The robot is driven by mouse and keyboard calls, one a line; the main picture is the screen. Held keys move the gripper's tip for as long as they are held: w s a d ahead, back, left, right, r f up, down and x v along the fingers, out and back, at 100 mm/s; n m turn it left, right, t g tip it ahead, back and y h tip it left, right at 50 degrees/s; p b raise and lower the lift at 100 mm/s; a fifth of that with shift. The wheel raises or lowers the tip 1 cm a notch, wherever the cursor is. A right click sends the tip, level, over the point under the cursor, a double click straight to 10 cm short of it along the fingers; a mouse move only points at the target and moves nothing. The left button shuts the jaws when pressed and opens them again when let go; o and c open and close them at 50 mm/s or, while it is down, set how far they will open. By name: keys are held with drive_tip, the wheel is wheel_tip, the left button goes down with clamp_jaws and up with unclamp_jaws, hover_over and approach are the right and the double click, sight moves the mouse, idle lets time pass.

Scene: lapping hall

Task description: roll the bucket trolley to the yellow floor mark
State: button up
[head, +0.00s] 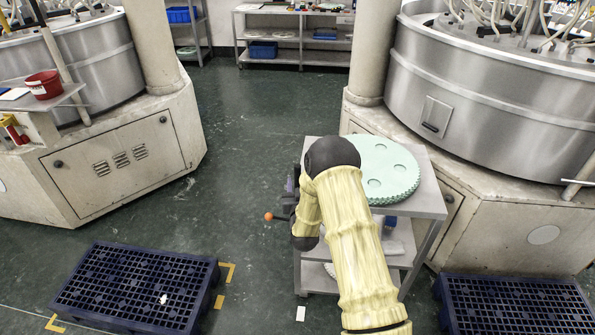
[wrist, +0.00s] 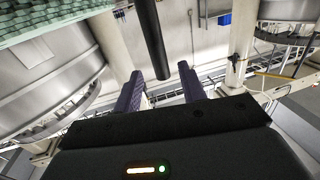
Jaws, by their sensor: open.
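A grey two-shelf trolley (head: 431,197) stands at the centre right, with pale green toothed discs (head: 388,172) on top. No bucket shows on its visible part; my arm hides some of it. My gripper (head: 288,197) is at the trolley's left side, largely hidden behind my wrist. In the wrist view my gripper (wrist: 160,88) is open. A dark round bar (wrist: 152,38) comes down between and beyond its fingers; contact cannot be told. An orange ball (head: 268,216) shows just left of the gripper. Yellow corner marks (head: 228,272) lie on the floor by the left pallet.
A dark blue pallet (head: 214,278) lies at front left, another (head: 520,302) at front right. Large machines (head: 115,165) stand left and right (head: 480,95). A red bucket (head: 43,84) sits on a grey shelf at far left. The green floor (head: 240,130) between the machines is clear.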

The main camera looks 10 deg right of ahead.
sight(298, 175)
drive_tip(key=shift+w+d+p, duration=0.2)
drive_tip(key=shift+w+p, duration=0.05)
drive_tip(key=shift+w, duration=1.3)
drive_tip(key=shift+w+d+p, duration=0.15)
drive_tip(key=shift+w+p, duration=0.05)
drive_tip(key=shift+w, duration=1.3)
clamp_jaws()
